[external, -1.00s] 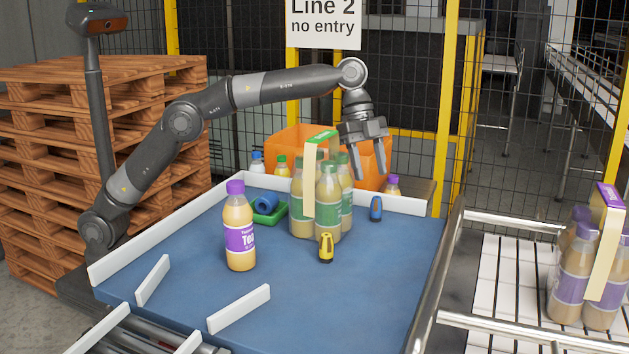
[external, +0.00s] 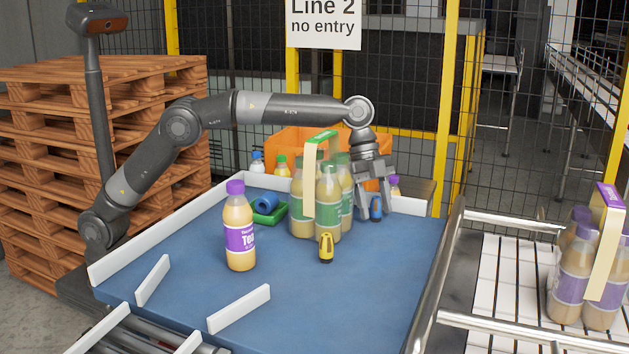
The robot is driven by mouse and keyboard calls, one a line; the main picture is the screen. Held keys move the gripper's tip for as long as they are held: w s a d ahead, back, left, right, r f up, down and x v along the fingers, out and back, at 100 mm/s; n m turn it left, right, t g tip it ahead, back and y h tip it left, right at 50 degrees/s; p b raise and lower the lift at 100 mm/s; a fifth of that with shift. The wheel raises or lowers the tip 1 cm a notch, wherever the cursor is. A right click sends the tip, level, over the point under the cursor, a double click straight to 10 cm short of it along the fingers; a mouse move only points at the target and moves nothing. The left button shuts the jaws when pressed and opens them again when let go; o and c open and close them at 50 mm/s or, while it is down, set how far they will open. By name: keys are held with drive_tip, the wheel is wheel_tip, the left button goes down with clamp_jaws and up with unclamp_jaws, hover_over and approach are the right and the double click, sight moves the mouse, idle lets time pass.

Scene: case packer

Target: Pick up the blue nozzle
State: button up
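The blue nozzle (external: 376,209) is a small upright blue piece with a dark mark on its front. It stands on the blue table towards the back right, right of the banded bottle pack. My gripper (external: 375,211) points down over it in the external view. Its fingers are apart, one on each side of the nozzle, with their tips low near the table. I see no clear contact between fingers and nozzle. The gripper's left finger is close to the pack.
The tea bottle pack (external: 328,215) stands just left of my gripper. A yellow piece (external: 326,248) stands before it. A purple-capped bottle (external: 239,235) and a green tray (external: 270,216) with a blue roll are farther left. A white rim (external: 408,206) runs behind. The front right is clear.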

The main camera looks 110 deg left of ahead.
drive_tip(key=c, duration=1)
drive_tip(key=shift+r, duration=0.1)
drive_tip(key=shift+r, duration=4.9)
